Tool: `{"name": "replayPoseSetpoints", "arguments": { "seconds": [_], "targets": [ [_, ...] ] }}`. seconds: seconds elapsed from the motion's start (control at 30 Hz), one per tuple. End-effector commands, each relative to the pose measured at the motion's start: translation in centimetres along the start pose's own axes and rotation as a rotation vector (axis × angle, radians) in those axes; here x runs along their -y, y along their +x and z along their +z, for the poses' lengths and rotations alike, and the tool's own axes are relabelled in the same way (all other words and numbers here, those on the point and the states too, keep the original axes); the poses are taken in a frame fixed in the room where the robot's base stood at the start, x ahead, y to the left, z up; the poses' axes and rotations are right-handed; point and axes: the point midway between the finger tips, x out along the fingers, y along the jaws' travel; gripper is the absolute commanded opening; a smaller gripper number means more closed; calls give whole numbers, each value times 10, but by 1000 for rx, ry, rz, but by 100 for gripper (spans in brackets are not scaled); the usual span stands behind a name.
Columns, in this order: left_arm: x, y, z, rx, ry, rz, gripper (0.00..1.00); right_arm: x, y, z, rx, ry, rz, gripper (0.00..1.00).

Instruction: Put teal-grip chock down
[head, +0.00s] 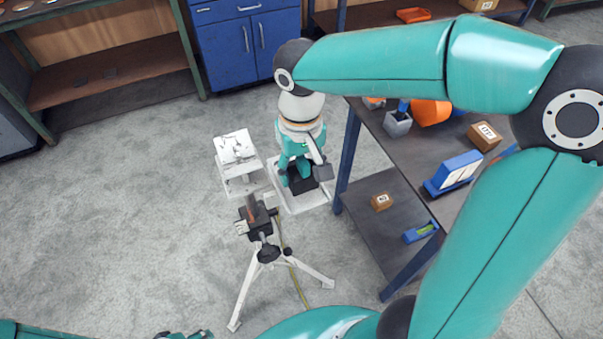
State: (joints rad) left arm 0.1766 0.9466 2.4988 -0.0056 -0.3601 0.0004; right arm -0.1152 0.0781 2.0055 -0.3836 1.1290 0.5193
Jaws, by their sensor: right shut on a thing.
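My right gripper (303,174) reaches down from above, left of the workbench. It is shut on the teal-grip chock, whose dark body (301,186) shows low between the fingers. The chock's grip is mostly hidden by the gripper. The chock is over a pale, shallow tray (316,200) on the floor; I cannot tell whether it touches the tray. Only a small part of my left gripper (184,335) shows at the bottom edge, and its jaws cannot be made out.
A tripod stand (266,254) with a brown piece in its head stands in front of the tray. A workbench (374,246) with a lower shelf is on the right. Open concrete floor lies to the left.

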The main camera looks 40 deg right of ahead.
Motion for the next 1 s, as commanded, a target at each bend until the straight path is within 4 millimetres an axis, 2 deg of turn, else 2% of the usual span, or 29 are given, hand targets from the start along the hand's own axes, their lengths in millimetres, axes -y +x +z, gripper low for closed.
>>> {"name": "replayPoseSetpoints", "arguments": {
  "seconds": [0.1, 0.17, 0.53, 0.57, 0.7, 1.0],
  "targets": [
    [0, 1, 0, 0, 0, 0, 54, 0, 18, 0, 4, -1, 1, 13],
    [0, 1, 0, 0, 0, 0, 54, 0, 22, 0, 1, 0, 0, 13],
    [2, 4, 0, 0, 0, 0, 54, 1, 27, 0, 0, -2, 0, 13],
    [1, 3, 0, 0, 0, 0, 54, 1, 26, 0, 0, -2, 0, 59],
    [1, 3, 0, 0, 0, 0, 54, 1, 25, 0, 0, -2, 0, 81],
    [1, 2, 0, 0, 0, 0, 54, 1, 25, 0, 0, -3, 0, 81]
  ]
}}
